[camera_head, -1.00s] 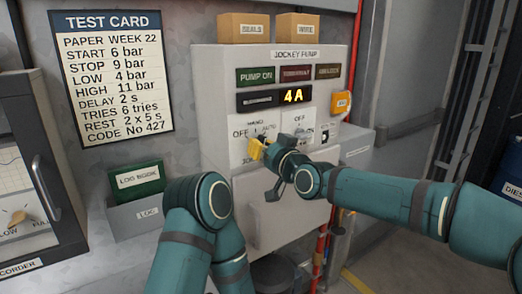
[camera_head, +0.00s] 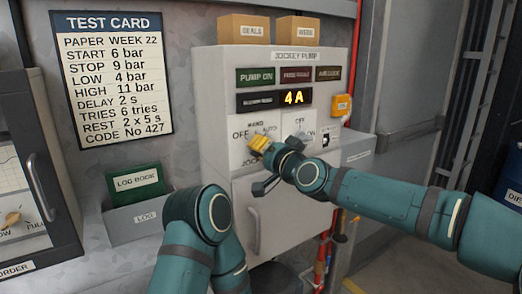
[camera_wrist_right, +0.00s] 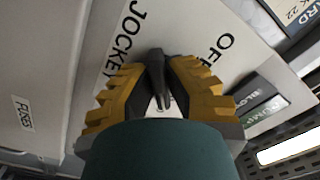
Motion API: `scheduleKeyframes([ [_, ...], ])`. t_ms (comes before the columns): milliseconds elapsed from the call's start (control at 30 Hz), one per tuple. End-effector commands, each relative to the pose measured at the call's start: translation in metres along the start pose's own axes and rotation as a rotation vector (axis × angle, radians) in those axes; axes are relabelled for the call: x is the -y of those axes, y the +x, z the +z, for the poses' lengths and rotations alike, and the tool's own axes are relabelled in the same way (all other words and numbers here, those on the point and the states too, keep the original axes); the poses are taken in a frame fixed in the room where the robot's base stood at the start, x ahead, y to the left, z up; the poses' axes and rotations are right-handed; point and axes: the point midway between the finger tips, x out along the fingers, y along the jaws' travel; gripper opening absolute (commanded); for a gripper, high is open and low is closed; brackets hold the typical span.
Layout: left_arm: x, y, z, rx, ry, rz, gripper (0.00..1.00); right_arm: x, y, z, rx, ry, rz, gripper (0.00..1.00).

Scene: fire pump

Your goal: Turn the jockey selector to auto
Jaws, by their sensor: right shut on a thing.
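The jockey selector (camera_wrist_right: 156,62) is a black knob on a white plate (camera_head: 239,155) marked HAND, OFF and AUTO, low on the left of the jockey pump panel. My right gripper (camera_head: 260,145) is at this plate and hides the knob in the head view. In the right wrist view my right gripper (camera_wrist_right: 158,78) has its two yellow-padded fingers shut on the black knob, one on each side. The knob's exact pointing direction is hard to tell. My left arm shows at the bottom of the head view, but its gripper is out of sight.
A second switch plate (camera_head: 300,122) is just right, partly behind my right gripper. A log book (camera_head: 136,180) box and a recorder cabinet (camera_head: 35,120) stand left.

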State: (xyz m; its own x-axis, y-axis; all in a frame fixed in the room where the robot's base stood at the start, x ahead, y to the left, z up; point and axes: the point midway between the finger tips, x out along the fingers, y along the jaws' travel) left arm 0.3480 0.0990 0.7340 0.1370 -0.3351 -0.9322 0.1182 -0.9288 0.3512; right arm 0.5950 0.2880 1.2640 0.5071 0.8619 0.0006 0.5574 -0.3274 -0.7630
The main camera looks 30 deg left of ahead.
Motion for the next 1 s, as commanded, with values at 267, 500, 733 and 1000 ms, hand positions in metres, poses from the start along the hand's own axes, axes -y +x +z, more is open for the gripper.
scheduleKeyframes([
  [267, 0.000, 0.000, 0.000, -0.001, 0.000, 0.000, 0.00, 0.001, 0.000, 0.000, -0.001, 0.006, -0.002, 0.00],
  [500, 0.000, 0.000, 0.000, 0.000, 0.000, 0.000, 0.00, 0.001, 0.000, 0.000, -0.001, 0.005, -0.002, 0.42],
  [733, 0.000, 0.000, 0.000, 0.000, 0.000, 0.000, 0.00, 0.001, 0.000, 0.000, 0.000, 0.005, -0.001, 0.42],
  [1000, 0.000, 0.000, 0.000, 0.000, 0.000, 0.000, 0.00, 0.000, -0.017, -0.002, -0.002, 0.005, 0.000, 0.42],
])
